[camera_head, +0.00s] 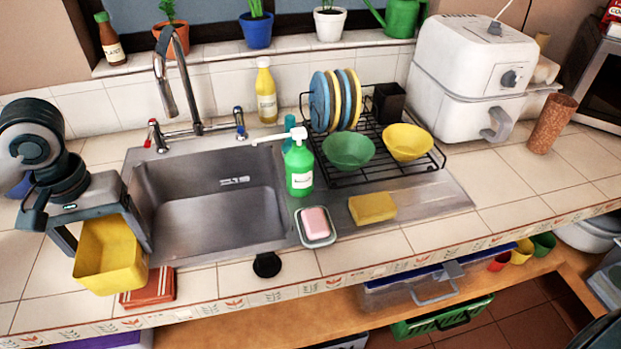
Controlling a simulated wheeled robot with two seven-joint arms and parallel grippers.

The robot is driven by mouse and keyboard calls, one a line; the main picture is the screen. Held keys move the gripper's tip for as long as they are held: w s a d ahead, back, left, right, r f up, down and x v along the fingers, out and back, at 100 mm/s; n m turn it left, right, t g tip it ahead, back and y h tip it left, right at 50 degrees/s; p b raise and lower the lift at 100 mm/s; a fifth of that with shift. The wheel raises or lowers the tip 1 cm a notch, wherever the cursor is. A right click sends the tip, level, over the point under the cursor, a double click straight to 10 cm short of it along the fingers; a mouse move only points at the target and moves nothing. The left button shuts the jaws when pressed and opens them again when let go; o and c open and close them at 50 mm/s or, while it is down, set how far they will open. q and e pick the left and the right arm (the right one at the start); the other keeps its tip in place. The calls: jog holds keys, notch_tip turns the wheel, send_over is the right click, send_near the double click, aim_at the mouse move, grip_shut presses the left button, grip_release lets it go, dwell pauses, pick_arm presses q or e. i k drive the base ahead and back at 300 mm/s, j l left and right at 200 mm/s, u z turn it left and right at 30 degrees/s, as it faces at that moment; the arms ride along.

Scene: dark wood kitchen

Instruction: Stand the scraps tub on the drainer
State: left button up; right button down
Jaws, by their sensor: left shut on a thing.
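The yellow scraps tub (112,262) is in my left gripper (103,228) at the left of the head view. The gripper's fingers are shut on the tub, one at each side near its top. The tub appears tilted, in front of the sink's left edge; whether it touches the counter I cannot tell. The steel drainer (440,196) is the flat board to the right of the sink basin. A black wire dish rack (372,178) stands on it, with plates (335,100), a green bowl (348,149) and a yellow bowl (408,141). My right gripper is not in view.
A green soap bottle (299,170), a pink soap in a dish (316,224) and a yellow sponge (372,207) stand along the drainer's left and front. The sink basin (215,205) and tap (180,90) lie between.

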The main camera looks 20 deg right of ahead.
aim_at(424, 207)
jog(key=k+l, duration=0.1)
jog(key=l, duration=0.8)
jog(key=k+l, duration=0.1)
jog(key=l, duration=0.8)
jog(key=k+l+z, duration=0.1)
jog(key=l, duration=0.8)
